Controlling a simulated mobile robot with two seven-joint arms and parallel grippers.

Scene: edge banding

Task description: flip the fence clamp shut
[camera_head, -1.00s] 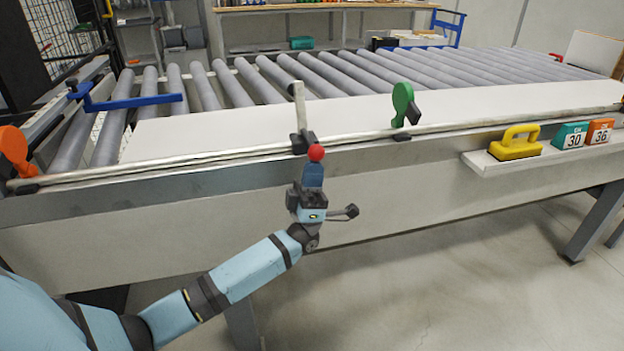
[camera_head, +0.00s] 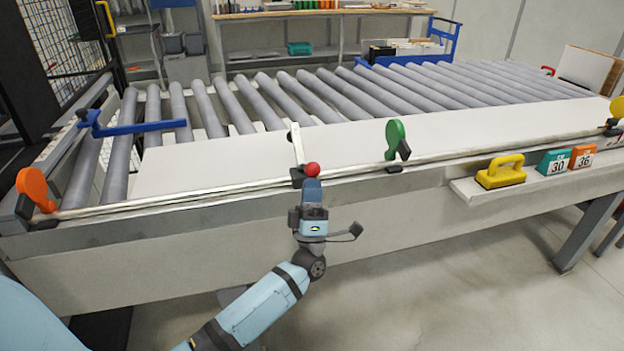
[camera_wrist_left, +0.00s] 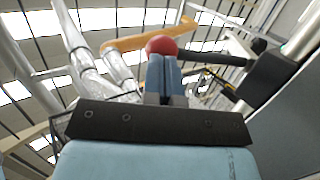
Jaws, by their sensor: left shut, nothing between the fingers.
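The fence clamp stands at the middle of the long metal fence rail (camera_head: 225,194) along the table's front edge. It has a dark base, a pale bar (camera_head: 297,146) that stands up with a slight tilt, and a red ball knob (camera_head: 311,169) towards me. My left gripper (camera_head: 312,183) is shut and empty, with its blue fingertips just below and in front of the red knob. In the left wrist view the shut fingers (camera_wrist_left: 163,72) point at the red knob (camera_wrist_left: 161,45), very close to it. I cannot tell whether they touch it.
An orange paddle (camera_head: 32,188) and a green paddle (camera_head: 395,139) stand along the rail. A white panel (camera_head: 225,155) lies behind it, before grey rollers (camera_head: 480,84). A yellow-handled block (camera_head: 500,172) and numbered blocks (camera_head: 553,163) sit on the right ledge. The floor in front is clear.

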